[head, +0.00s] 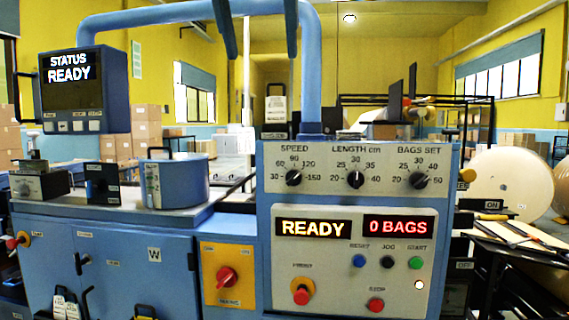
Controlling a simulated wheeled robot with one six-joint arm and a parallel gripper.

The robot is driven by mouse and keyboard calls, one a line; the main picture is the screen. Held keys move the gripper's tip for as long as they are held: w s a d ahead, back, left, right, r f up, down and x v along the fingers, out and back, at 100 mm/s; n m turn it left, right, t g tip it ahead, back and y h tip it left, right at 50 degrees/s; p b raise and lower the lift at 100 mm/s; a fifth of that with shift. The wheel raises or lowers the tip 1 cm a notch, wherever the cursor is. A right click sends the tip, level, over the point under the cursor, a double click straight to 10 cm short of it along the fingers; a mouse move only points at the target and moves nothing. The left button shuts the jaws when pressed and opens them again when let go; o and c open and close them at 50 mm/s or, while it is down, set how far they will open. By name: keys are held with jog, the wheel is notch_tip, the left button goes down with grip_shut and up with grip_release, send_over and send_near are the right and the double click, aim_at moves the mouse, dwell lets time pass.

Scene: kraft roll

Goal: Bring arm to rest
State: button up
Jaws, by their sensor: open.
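My gripper (261,56) hangs in at the top edge of the head view, as two dark fingers pointing down. The fingers are apart with nothing between them, so it is open and empty. They show in front of the blue arched pipe (160,14) and above the machine's control panel (350,158), touching nothing that I can see. The rest of my arm is out of view. The panel's displays read READY (312,229) and 0 BAGS (398,226). The status screen (70,80) at the left reads STATUS READY.
The blue machine cabinet (120,270) fills the lower left, with a blue drum (178,183) on top and a red rotary switch (227,277) on a yellow plate. A large paper roll (510,185) stands at the right, behind a table with loose sheets. Stacked cartons stand behind.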

jog(key=w+d+f+m+g+b, duration=0.1)
jog(key=w+d+f+m, duration=0.3)
jog(key=f, duration=0.7)
jog(key=w+d+f+m+g, duration=0.1)
jog(key=w+d+f+m, duration=0.1)
jog(key=f+m, duration=0.65)
jog(key=w+d+f+m+g+b, duration=0.1)
jog(key=w+d+f+m, duration=0.2)
jog(key=f, duration=1.1)
jog(key=s+d+f+m, duration=0.4)
jog(key=f+m, duration=0.2)
jog(key=f, duration=0.3)
jog(key=s+d+f+m+g, duration=0.1)
jog(key=s+d+f+m, duration=0.3)
jog(key=f, duration=0.6)
jog(key=s+d+f+m+g+y, duration=0.1)
jog(key=s+d+f+m, duration=0.3)
jog(key=d+f+m, duration=0.2)
notch_tip(320, 180, down, 4)
jog(key=shift+s+r+m+b, duration=0.2)
jog(key=shift+s+m+b, duration=0.2)
jog(key=shift+m, duration=0.65)
